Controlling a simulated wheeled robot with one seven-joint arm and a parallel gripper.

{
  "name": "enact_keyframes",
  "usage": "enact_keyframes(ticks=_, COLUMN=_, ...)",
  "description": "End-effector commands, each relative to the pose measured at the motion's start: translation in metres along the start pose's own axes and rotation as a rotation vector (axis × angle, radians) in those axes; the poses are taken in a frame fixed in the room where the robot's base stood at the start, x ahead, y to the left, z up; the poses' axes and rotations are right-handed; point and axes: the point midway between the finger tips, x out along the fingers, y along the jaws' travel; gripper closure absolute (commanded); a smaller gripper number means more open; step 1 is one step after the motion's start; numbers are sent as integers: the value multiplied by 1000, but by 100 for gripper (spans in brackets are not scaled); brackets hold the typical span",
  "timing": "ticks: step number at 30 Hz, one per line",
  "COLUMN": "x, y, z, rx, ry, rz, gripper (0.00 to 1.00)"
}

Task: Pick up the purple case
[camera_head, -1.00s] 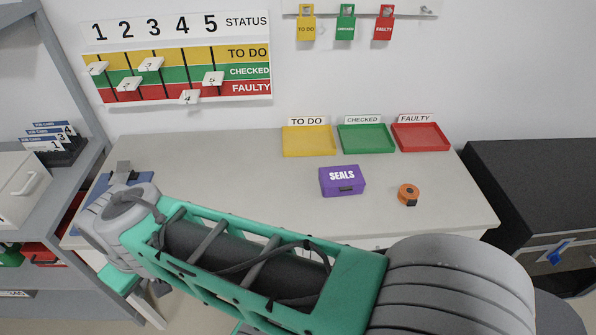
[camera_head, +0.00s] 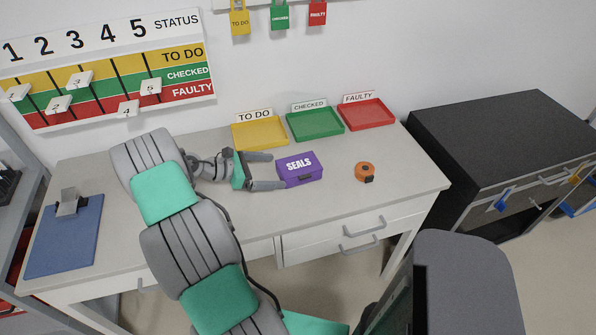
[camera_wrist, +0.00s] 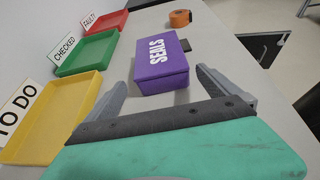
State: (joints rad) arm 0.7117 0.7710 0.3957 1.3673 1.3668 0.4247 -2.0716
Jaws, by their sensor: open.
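The purple case (camera_head: 301,170), marked "SEALS" in white, sits flat on the grey worktop. It also shows in the wrist view (camera_wrist: 160,68), just beyond my fingers. My gripper (camera_head: 274,170) is low over the worktop to the left of the case, with its fingers pointing right. It is open and empty. In the wrist view my gripper (camera_wrist: 165,92) has one finger toward each side of the case's near end. The fingertips are close to the case; I cannot tell if they touch it.
Yellow (camera_head: 260,135), green (camera_head: 315,124) and red (camera_head: 366,114) trays stand behind the case. An orange tape roll (camera_head: 365,172) lies to its right. A blue clipboard (camera_head: 64,240) lies at the worktop's left. A dark cabinet (camera_head: 500,135) stands at the right. Bare worktop lies in front of the case.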

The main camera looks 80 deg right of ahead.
Motion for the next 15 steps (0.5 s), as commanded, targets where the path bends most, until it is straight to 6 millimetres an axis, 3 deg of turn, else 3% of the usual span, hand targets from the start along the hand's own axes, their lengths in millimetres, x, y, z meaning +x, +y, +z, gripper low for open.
enact_keyframes(ticks=15, x=77, y=-3, z=3, rx=-10, ry=-5, rz=-8, gripper=0)
